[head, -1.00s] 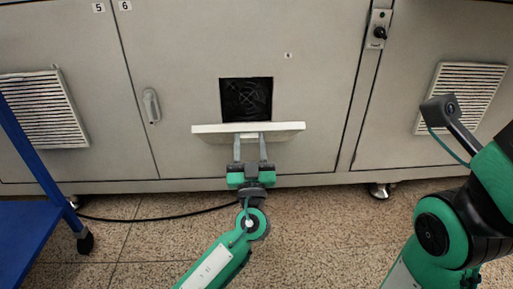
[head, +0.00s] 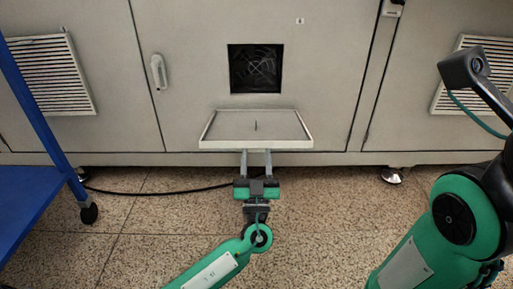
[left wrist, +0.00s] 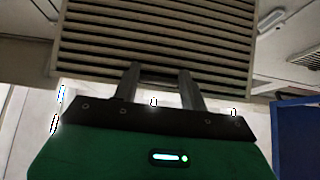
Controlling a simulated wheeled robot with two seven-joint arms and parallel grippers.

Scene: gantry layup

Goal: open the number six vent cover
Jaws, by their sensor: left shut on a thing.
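The vent cover (head: 228,127) is a pale, shallow panel swung out and down below the dark square vent opening (head: 256,88) in the middle cabinet door. Its inner face shows in the head view, with a small upright pin at its centre. My left gripper (head: 256,153) is shut on the cover's near edge, from the front. In the left wrist view the cover's louvred outer face (left wrist: 160,45) fills the top, with the gripper's fingers (left wrist: 160,80) at its edge. Of my right arm, green and black links show at the right; its gripper's fingers are not visible.
A blue cart (head: 30,205) stands at the left. Closed louvred vents (head: 48,75) and (head: 472,78) flank the middle door. A door handle (head: 158,72) is left of the opening. A black cable (head: 150,192) lies on the speckled floor.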

